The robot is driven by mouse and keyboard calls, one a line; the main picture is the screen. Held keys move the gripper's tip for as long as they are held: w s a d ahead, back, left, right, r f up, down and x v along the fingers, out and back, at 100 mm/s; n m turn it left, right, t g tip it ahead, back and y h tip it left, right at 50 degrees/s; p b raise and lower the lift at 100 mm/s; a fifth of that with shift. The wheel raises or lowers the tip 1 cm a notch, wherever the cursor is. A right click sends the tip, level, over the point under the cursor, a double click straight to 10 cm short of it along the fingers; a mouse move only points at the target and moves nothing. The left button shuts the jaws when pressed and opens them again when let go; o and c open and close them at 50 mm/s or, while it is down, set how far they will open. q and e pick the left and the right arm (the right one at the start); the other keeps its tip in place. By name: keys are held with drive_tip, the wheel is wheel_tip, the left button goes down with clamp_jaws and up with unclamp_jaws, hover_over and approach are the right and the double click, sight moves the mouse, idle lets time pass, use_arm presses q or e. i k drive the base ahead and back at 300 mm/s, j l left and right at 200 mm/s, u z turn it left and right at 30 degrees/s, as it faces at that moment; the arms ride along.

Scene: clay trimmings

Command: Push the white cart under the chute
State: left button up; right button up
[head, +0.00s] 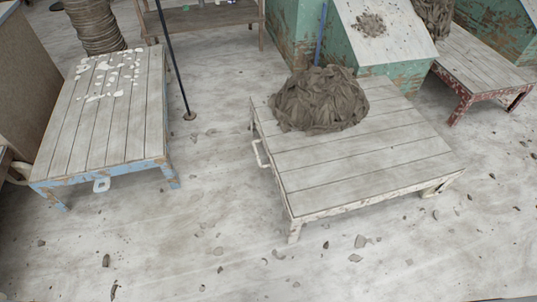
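The white cart (370,165) stands in the middle right of the head view. It has a grey plank top, a chipped white frame and a white loop handle (260,154) on its left side. A heap of brown clay trimmings (318,99) lies on its far left part. The chute (378,32), a pale slope with green sides and a small clump of clay on it, stands behind the cart. Its lower front meets the cart's far edge in the picture; I cannot tell whether it overhangs the cart. Neither of my grippers is in view.
A blue cart (100,135) with white scraps stands at left, a red cart (480,65) at back right. A dark pole (171,55) stands between the blue and white carts. Clay crumbs litter the floor (200,240), which is otherwise open in front.

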sight(331, 139)
drive_tip(key=i+j+z, duration=0.7)
drive_tip(key=i, duration=0.2)
